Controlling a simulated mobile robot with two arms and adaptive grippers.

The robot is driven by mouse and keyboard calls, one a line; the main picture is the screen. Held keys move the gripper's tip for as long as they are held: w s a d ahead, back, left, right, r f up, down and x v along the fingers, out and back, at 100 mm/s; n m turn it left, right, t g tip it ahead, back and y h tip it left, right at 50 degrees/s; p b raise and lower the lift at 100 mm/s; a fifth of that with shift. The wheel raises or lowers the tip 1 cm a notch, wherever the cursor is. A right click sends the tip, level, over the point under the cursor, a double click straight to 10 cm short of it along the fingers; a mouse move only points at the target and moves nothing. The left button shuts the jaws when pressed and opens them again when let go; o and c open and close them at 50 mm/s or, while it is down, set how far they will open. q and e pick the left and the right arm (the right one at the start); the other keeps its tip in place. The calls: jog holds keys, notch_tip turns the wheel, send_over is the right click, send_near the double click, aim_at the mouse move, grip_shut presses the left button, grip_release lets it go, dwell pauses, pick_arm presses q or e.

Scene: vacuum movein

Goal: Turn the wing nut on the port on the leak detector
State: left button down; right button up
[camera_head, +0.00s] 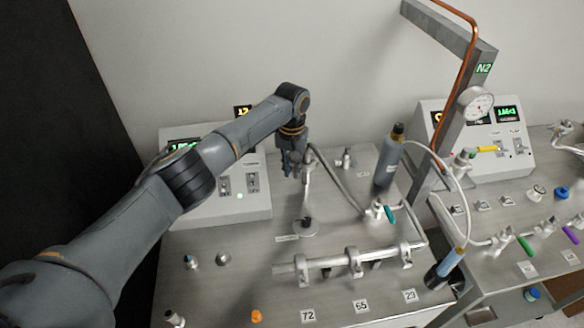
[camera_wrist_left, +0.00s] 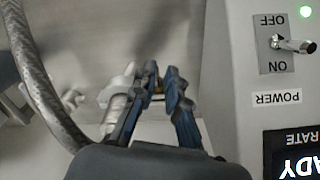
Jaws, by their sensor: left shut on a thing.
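The leak detector is a pale box (camera_head: 202,212) at the back left of the steel bench, with a lit display and switches; its side shows in the left wrist view (camera_wrist_left: 235,110). Its port, with a pale metal fitting (camera_wrist_left: 118,95) at the end of a braided hose, shows just left of my fingers in the wrist view. My left gripper (camera_head: 293,172) points down beside the box, and its blue-grey fingers also show in the wrist view (camera_wrist_left: 160,88). They are shut on a small piece at the fitting, apparently the wing nut, mostly hidden between them. My right gripper is not in view.
A braided hose (camera_head: 335,178) curves close to the right of my gripper. A grey cylinder (camera_head: 387,166) and a post with a gauge (camera_head: 476,104) stand further right. A horizontal pipe in clamps (camera_head: 345,262) lies in front.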

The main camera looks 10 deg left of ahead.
pick_arm(q)
jog(key=c, duration=1.4)
grip_release()
jog(key=shift+o, duration=0.2)
notch_tip(320, 180, up, 12)
jog(key=shift+r, duration=0.1)
